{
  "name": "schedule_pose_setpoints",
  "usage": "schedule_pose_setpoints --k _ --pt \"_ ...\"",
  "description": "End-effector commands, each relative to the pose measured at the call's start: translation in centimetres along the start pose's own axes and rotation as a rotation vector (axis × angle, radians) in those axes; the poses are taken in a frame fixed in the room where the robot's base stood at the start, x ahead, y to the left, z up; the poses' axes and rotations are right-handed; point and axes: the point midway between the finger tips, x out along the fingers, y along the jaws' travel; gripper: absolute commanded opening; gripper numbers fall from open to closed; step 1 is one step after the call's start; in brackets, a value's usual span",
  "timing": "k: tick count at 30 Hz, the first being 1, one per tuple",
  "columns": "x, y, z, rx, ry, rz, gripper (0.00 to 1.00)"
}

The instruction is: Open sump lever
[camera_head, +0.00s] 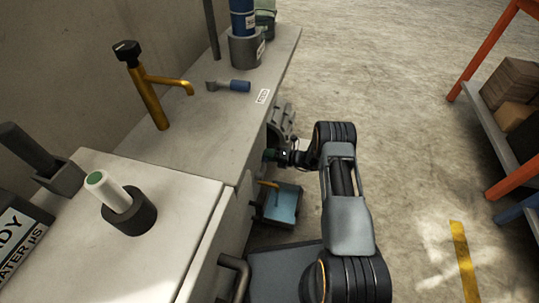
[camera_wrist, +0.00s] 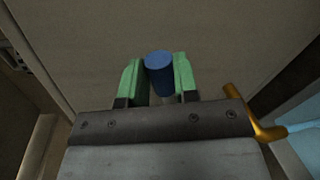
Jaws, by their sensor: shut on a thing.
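A blue cylindrical grip (camera_wrist: 159,68), which looks like the sump lever's handle, sits between the two green fingers of my gripper (camera_wrist: 158,78) in the wrist view. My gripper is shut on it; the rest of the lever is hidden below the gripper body. In the head view my gripper (camera_head: 270,155) is at the cabinet's front face, below the counter edge, and the lever cannot be made out. A brass spout (camera_wrist: 245,112) is to the right of the gripper in the wrist view. It also shows in the head view (camera_head: 268,184), over a blue basin (camera_head: 283,204).
The counter (camera_head: 185,130) carries a brass tap (camera_head: 150,90), a blue-handled tool (camera_head: 232,86) and a blue cylinder in a grey holder (camera_head: 243,22). A bent handle (camera_head: 235,268) projects from the nearer cabinet.

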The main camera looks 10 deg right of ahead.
Motion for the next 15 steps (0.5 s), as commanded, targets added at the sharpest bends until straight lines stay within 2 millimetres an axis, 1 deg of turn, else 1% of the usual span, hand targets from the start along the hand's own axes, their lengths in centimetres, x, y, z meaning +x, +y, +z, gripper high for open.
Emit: schedule_pose_setpoints --k 9,10,15 --pt "0.07 -0.08 -0.09 0.003 0.002 -0.002 0.0" --pt "0.06 -0.08 -0.09 0.003 0.002 -0.002 0.3" --pt "-0.02 -0.1 -0.04 0.003 0.0 -0.002 0.46"
